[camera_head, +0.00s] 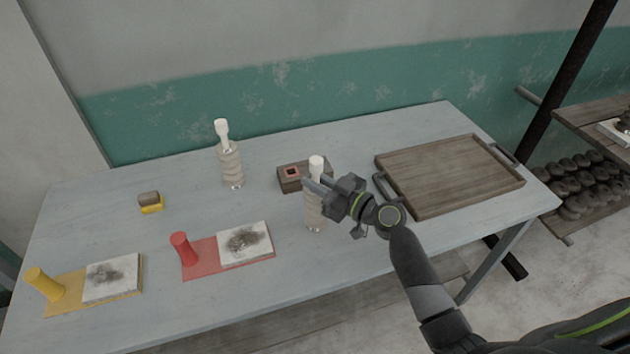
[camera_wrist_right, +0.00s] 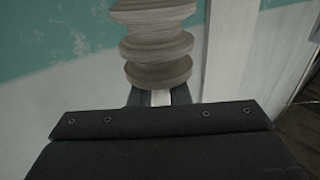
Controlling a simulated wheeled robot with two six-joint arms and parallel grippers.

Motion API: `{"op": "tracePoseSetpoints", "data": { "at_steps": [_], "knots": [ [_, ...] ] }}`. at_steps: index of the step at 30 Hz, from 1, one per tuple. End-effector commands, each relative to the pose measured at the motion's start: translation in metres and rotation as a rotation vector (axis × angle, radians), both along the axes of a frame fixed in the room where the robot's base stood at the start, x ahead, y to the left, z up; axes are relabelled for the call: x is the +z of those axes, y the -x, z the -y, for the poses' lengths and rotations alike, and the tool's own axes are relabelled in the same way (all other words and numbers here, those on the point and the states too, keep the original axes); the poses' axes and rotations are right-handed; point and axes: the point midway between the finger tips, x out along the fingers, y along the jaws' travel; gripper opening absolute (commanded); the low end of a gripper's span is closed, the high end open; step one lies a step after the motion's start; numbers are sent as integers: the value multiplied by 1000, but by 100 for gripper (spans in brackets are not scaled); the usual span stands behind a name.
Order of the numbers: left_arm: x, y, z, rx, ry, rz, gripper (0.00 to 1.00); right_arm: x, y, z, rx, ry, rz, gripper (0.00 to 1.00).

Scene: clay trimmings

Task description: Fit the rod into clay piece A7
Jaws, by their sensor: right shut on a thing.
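A ribbed, pale beige piece (camera_head: 314,214) with a white top (camera_head: 316,165) stands near the middle of the table. My right gripper (camera_head: 318,188) is at its upper part. In the right wrist view, the ribbed piece (camera_wrist_right: 157,45) is close up, and the fingers (camera_wrist_right: 158,97) are shut on a white neck at its end. A second ribbed piece (camera_head: 230,165) stands further left with a white top (camera_head: 222,130) sticking up. No A7 label is readable, so I cannot tell which piece is A7. The left gripper is not in view.
A dark block (camera_head: 287,184) with a red-edged square hole stands behind the held piece. A wooden tray (camera_head: 430,205) lies right. A red cylinder (camera_head: 183,249), a yellow cylinder (camera_head: 43,284) and two smudged white slabs lie front left. A small brown-and-yellow block (camera_head: 150,201) lies left.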

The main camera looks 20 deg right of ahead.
Motion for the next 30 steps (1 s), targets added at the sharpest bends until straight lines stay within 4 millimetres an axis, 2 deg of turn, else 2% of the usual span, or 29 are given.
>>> {"op": "tracePoseSetpoints", "data": {
  "at_steps": [1,2,6,15,19,23,30],
  "knots": [
    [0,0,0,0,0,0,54,1,0,0,0,0,0,0],
    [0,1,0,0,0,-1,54,0,0,0,0,0,0,19],
    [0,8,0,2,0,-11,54,1,0,0,0,-1,1,37],
    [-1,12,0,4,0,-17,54,1,0,1,-1,0,1,38],
    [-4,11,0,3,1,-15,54,0,7,6,-2,1,1,38],
    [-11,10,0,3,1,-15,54,-2,23,17,-1,3,1,38],
    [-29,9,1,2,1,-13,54,-4,65,47,-2,5,1,38]
  ]
}}
